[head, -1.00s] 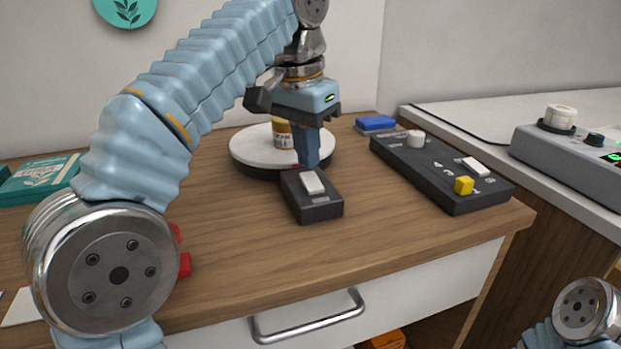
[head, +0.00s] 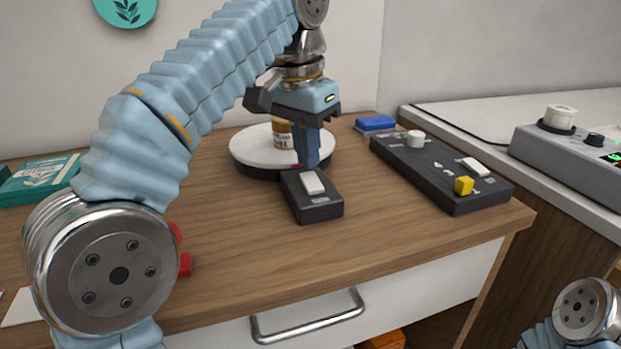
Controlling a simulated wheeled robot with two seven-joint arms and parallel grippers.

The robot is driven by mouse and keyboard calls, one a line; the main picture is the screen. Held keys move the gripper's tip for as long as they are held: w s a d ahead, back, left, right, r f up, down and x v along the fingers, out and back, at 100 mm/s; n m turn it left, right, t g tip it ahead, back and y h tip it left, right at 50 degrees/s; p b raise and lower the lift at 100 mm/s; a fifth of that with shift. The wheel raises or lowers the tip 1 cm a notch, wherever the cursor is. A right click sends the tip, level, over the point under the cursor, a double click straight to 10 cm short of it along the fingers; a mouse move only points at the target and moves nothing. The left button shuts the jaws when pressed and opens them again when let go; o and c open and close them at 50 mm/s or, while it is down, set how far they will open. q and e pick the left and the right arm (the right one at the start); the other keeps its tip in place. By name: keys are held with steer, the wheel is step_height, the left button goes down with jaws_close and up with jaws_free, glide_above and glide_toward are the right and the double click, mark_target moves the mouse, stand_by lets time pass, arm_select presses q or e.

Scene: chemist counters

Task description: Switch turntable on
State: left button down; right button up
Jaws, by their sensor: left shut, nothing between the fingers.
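The turntable (head: 250,151) has a white round top on a dark base and stands at the back of the wooden counter. A small jar (head: 282,134) with an orange-brown and white label stands on it, partly hidden by my left gripper. A black switch box (head: 318,208) with a white rocker (head: 313,183) lies just in front of the turntable. My left gripper (head: 307,165) is shut and empty, pointing down at the far end of the switch box, behind the rocker. Whether its tips touch the box is hard to tell. My right gripper is out of view.
A black control panel (head: 430,172) with a white knob, a white switch and a yellow knob lies to the right. A blue block (head: 376,123) is behind it. A grey device (head: 570,155) stands on the side counter.

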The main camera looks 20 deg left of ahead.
mark_target(308, 175)
arm_select(q)
steer(key=shift+f+b, duration=0.7)
steer(key=shift+f, duration=0.2)
stand_by(0.6)
step_height(308, 175, up, 5)
steer(key=p, duration=0.5)
steer(key=shift+r, duration=1)
